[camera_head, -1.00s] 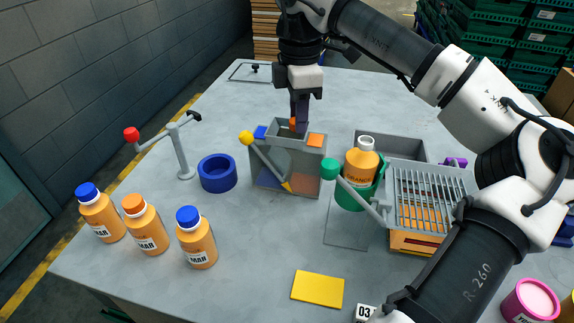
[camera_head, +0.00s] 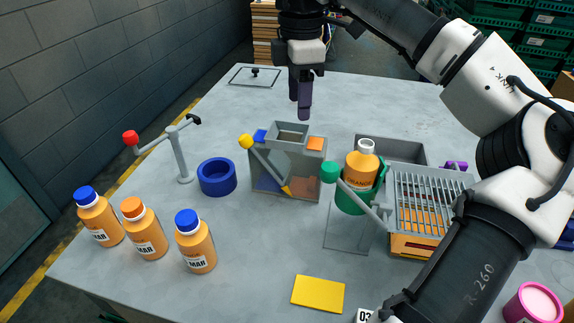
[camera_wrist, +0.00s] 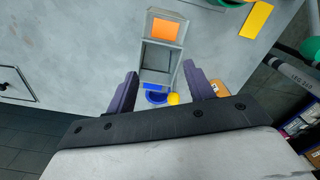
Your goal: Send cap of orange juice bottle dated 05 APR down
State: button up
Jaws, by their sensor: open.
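My gripper (camera_head: 304,112) is open and empty above the grey sorting box (camera_head: 262,185); it also shows in the wrist view (camera_wrist: 163,82). The box has an open hopper (camera_head: 290,134) on top, which lies between my fingers in the wrist view (camera_wrist: 158,57). A blue patch (camera_head: 260,134) and an orange patch (camera_head: 315,143) flank the hopper. A yellow-knobbed lever (camera_head: 246,141) slants down to the right across the front. The orange juice bottle (camera_head: 361,172) stands in a green holder (camera_head: 349,203), its pale neck bare. I cannot make out the loose cap or the bottle's date.
Three capped bottles stand at front left, blue (camera_head: 100,218), orange (camera_head: 145,230) and blue (camera_head: 196,243). A blue ring (camera_head: 217,177) and red-knobbed lever stand (camera_head: 182,155) are left of the box. A grey rack (camera_head: 430,200) is right. A yellow card (camera_head: 318,293) lies in front.

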notch_tip(320, 180, up, 10)
jog(key=p, duration=0.1)
jog(key=shift+f, duration=0.2)
jog(key=shift+s+f, duration=0.1)
jog(key=shift+f, duration=0.05)
